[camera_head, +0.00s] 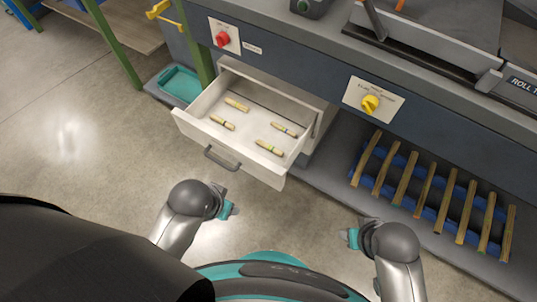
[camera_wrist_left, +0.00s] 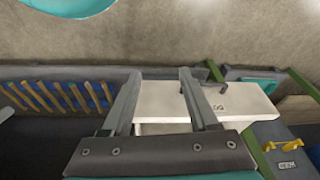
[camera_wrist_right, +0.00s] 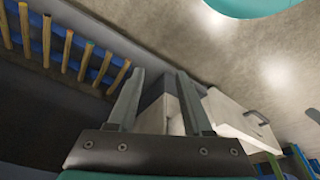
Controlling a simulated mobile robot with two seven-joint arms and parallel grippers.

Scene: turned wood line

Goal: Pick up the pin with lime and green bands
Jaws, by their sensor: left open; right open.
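Several short wooden pins lie in the open white drawer (camera_head: 240,149) in the head view. The pin nearest the drawer's front right (camera_head: 269,147) shows greenish bands and looks like the lime and green one, though the bands are small. Other pins lie at the back left (camera_head: 237,104), the left (camera_head: 222,122) with a dark band, and the right (camera_head: 284,129) with dark marks. My left gripper (camera_wrist_left: 158,73) is open and empty, in front of and below the drawer in the head view. My right gripper (camera_wrist_right: 159,73) is open and empty, to the drawer's lower right.
The drawer's grey handle (camera_head: 221,159) faces me. A blue rack with several long wooden sticks (camera_head: 423,197) stands at the right under the bench. A teal tray (camera_head: 181,85) sits left of the drawer. The floor (camera_head: 85,140) at the left is clear.

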